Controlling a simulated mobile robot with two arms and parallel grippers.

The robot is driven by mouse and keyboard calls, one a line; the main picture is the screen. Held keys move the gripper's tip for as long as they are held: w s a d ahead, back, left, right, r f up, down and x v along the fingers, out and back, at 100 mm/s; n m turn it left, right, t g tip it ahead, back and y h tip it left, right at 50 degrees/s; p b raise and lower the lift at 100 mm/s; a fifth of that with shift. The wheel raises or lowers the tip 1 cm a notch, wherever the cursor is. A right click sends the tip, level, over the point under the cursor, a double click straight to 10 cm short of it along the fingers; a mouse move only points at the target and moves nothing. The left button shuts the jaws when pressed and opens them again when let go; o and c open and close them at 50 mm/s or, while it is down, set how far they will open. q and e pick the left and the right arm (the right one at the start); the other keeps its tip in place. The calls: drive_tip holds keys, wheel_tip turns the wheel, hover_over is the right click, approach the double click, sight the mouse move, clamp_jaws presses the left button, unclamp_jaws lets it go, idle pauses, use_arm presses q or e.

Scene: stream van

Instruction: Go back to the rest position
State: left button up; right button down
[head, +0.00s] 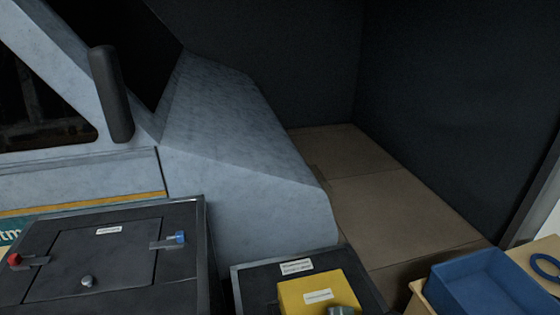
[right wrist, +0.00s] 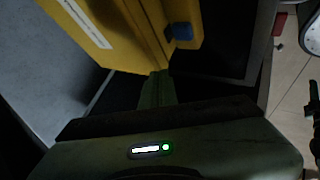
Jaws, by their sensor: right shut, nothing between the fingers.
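My right gripper (right wrist: 158,78) shows in the right wrist view, its dark greenish fingers together and nothing held between them. The fingertips are close to the lower edge of a yellow box (right wrist: 88,28); I cannot tell whether they touch. The yellow box has a white label and a small blue part on its right. In the head view a yellow box (head: 305,290) shows on a black unit (head: 250,280) at the bottom edge. A small grey-green piece beside it is cut off and unclear. My left gripper is in neither view.
A black panel (head: 40,285) with a hatch, a red knob (head: 14,259) and a blue knob (head: 180,237) stands left. Behind it is a pale grey-blue vehicle body (head: 230,150). A blue bin (head: 480,285) is at lower right. Brown floor (head: 390,205) lies clear between dark walls.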

drive_tip(key=s+a+r+m+g+h, duration=0.1)
drive_tip(key=s+a+r+m, duration=0.15)
drive_tip(key=s, duration=0.35)
drive_tip(key=s+a+r+m, duration=0.1)
drive_tip(key=s+a+m, duration=0.15)
drive_tip(key=s, duration=0.25)
drive_tip(key=s+d+r+m+g+h, duration=0.1)
drive_tip(key=s+d+m+h, duration=0.2)
drive_tip(key=s+d+m, duration=0.35)
drive_tip(key=s+d+r+m+h, duration=0.2)
drive_tip(key=s+d+m+h, duration=0.1)
drive_tip(key=s+d+m, duration=0.4)
wheel_tip(320, 180, down, 26)
drive_tip(key=d+n+g, duration=0.1)
drive_tip(key=s+d+f+g, duration=0.1)
drive_tip(key=s+d+f, duration=0.2)
drive_tip(key=s+f, duration=1.3)
drive_tip(key=shift+s+g, duration=0.3)
drive_tip(key=shift+s, duration=0.15)
